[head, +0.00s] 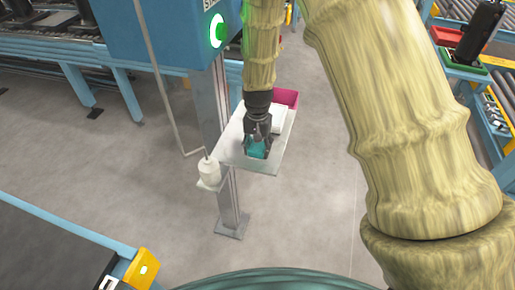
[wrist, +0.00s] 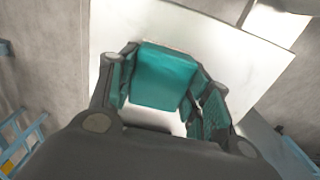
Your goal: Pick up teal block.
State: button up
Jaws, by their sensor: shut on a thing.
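The teal block (head: 257,150) is at the front part of a small light shelf (head: 232,152) mounted on a post. My gripper (head: 257,147) reaches down over it from above and is shut on it. In the wrist view the teal block (wrist: 164,77) sits between the two fingers of my gripper (wrist: 168,85), with a finger along each side. The pale shelf (wrist: 225,40) lies behind the block. I cannot tell whether the block touches the shelf or is slightly raised.
A blue cabinet (head: 150,30) is above left on the metal post (head: 229,205). Open floor lies around.

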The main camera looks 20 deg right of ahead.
aim_at(257, 145)
jog(key=shift+r+b, duration=0.45)
jog(key=shift+r, duration=0.3)
jog(key=shift+r+b, duration=0.4)
jog(key=shift+r, duration=0.5)
jog(key=s+a+b, duration=0.2)
jog(key=s+a, duration=0.2)
jog(key=s, duration=0.3)
jog(key=s+a+r+b, duration=0.1)
jog(key=s+a, duration=0.3)
jog(key=s, duration=0.2)
jog(key=shift+s+a+r+b, duration=0.15)
jog(key=shift+s+r+b, duration=0.15)
jog(key=shift+s+b, duration=0.05)
